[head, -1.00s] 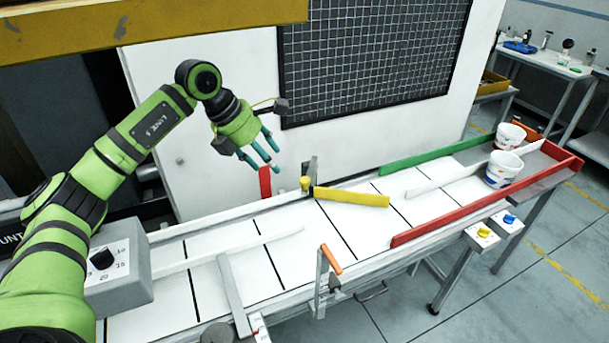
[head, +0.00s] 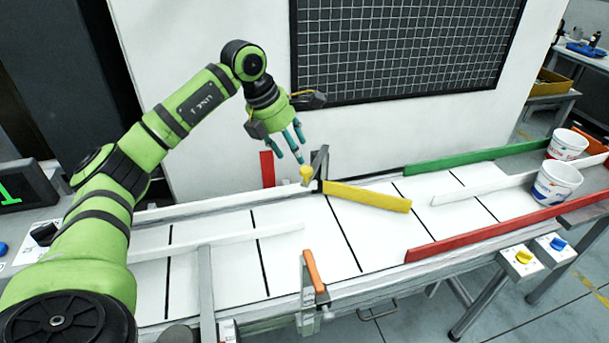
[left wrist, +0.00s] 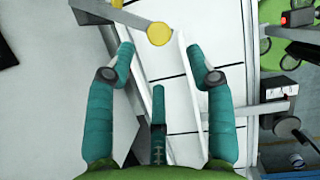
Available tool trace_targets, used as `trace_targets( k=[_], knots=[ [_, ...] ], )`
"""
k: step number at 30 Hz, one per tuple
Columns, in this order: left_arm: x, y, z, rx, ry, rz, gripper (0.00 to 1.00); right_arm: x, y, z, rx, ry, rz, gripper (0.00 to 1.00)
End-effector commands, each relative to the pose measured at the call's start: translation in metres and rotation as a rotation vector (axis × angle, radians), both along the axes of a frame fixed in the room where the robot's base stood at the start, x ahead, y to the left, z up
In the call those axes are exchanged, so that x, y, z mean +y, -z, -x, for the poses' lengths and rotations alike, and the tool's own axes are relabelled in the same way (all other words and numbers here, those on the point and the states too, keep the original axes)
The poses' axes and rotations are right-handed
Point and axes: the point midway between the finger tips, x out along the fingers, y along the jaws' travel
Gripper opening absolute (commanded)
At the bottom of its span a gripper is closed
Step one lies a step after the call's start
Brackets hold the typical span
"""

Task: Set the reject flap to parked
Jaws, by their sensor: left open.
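The yellow flap (head: 367,197) lies slanted across the white conveyor, its right end nearer the front. A round yellow knob (head: 306,174) sits by its left end, near the back rail, beside a grey upright bracket (head: 320,162). My left gripper (head: 290,150) is open and empty, fingers pointing down, just above and slightly left of the knob. In the left wrist view the knob (left wrist: 159,34) shows just beyond and between the two side fingertips of my left gripper (left wrist: 160,55), not gripped. The yellow flap does not show clearly there. My right gripper is not in view.
A red upright plate (head: 267,169) stands left of the knob at the back rail. White, green (head: 470,157) and red (head: 510,226) rails run along the belt. An orange-handled lever (head: 314,271) is at the front edge. Buckets (head: 556,185) stand at right.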

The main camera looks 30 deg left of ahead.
Motion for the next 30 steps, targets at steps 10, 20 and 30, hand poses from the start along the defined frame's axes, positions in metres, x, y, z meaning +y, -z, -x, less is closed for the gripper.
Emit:
trace_targets(
  k=[10,20,30],
  knots=[
    [-0.01,0.042,-0.015,0.005,0.001,0.0,0.54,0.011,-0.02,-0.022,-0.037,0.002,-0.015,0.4],
    [-0.014,0.063,-0.023,0.001,0.001,-0.001,0.54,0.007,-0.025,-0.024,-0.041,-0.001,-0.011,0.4],
    [-0.014,0.063,-0.023,0.0,0.001,0.0,0.0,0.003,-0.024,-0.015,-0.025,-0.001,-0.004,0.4]
  ],
)
